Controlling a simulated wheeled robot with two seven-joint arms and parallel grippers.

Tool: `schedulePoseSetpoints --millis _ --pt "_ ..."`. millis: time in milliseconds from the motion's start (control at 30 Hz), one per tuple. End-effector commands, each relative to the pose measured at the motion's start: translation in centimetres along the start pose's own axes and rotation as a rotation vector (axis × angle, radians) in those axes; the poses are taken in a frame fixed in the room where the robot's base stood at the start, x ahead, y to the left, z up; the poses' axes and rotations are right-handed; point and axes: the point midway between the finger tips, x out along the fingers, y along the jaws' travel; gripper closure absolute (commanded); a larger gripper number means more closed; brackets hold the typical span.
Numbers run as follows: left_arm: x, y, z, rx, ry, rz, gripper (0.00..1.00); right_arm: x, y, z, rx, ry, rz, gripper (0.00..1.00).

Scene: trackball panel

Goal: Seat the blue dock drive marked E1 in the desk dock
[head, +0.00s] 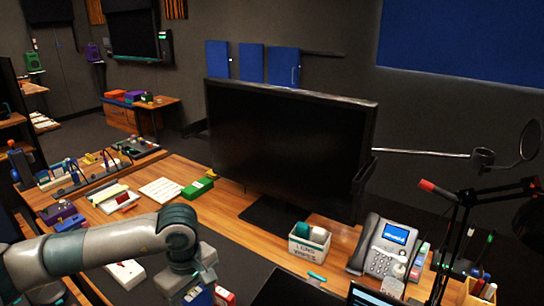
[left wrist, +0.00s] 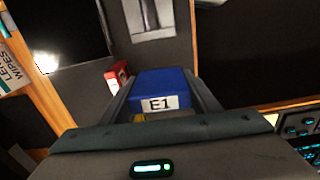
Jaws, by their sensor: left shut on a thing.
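My left gripper (left wrist: 162,90) is shut on the blue dock drive (left wrist: 164,78). The drive's white label E1 faces the left wrist camera, and the drive lies between the two dark fingers. In the head view my left gripper (head: 196,292) is at the bottom edge, with a bit of the blue drive (head: 201,298) showing; the fingertips are mostly cut off. A pale grey slotted unit (left wrist: 150,20) is at the top of the left wrist view, beyond the drive and apart from it; I cannot tell whether it is the desk dock. My right gripper is not in view.
A small red box (left wrist: 118,76) is close beside the left finger. A large monitor (head: 285,140) stands on the wooden desk (head: 240,217). A white wipes box (head: 308,243) and a desk phone (head: 382,248) are to the right.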

Motion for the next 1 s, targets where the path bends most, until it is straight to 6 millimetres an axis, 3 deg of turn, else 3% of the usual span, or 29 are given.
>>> schedulePoseSetpoints --millis 267,700,1000 --pt "-1.4 -0.8 0.6 0.218 0.001 0.005 0.73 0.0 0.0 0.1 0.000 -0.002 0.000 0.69" --pt "-4.4 -3.8 2.2 0.812 0.002 0.003 0.73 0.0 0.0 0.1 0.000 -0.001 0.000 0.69" --pt "-5.2 -4.8 2.7 1.003 0.000 0.000 0.73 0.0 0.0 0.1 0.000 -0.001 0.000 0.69"
